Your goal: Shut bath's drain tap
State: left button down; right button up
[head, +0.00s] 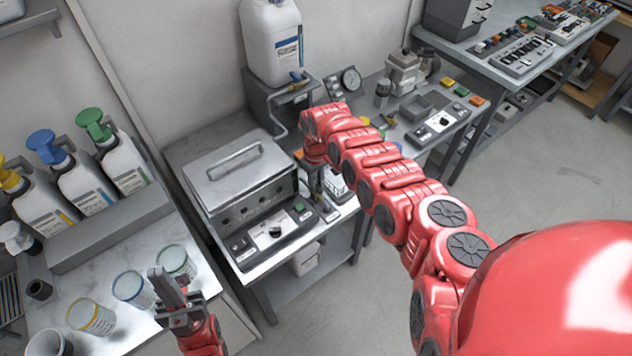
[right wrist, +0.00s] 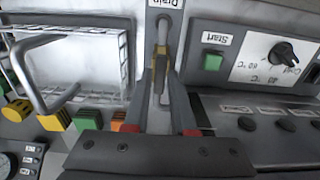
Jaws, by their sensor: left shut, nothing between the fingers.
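The bath (head: 240,180) is a grey metal box with a closed, handled lid on the middle bench. Its drain tap (right wrist: 160,62) shows in the right wrist view below a "Drain" label (right wrist: 166,4), with a yellowish lever (right wrist: 159,78) pointing down the picture. My right gripper (right wrist: 162,75) has its two fingers on either side of the lever; I cannot tell whether they press on it. My left gripper (head: 168,284) is shut and empty, above the left bench by the cups.
A control panel (head: 272,232) with a green button and dial stands before the bath. A wire basket (right wrist: 75,70) is near the tap in the right wrist view. A white canister (head: 272,45) stands behind. Pump bottles (head: 85,185) and several cups (head: 130,287) occupy the left bench.

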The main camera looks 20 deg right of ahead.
grip_shut()
